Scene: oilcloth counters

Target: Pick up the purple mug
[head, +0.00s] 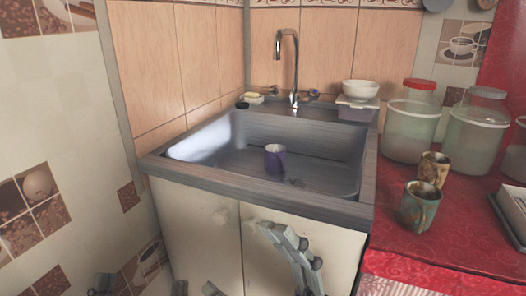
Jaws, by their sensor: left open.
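The purple mug (274,159) stands upright on the bottom of the grey sink basin (325,178). It is dark purple with a paler inside. My left gripper (252,255) is at the bottom of the head view, in front of the sink cabinet. It is open and empty, apart from the mug and lower in the picture. My right gripper cannot be made out.
A tap (294,70) rises behind the basin. A white bowl (360,89) sits at the back right rim. Two brown mugs (418,207) and lidded jars (411,125) stand on the red counter (450,235) at right. A tiled wall is on the left.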

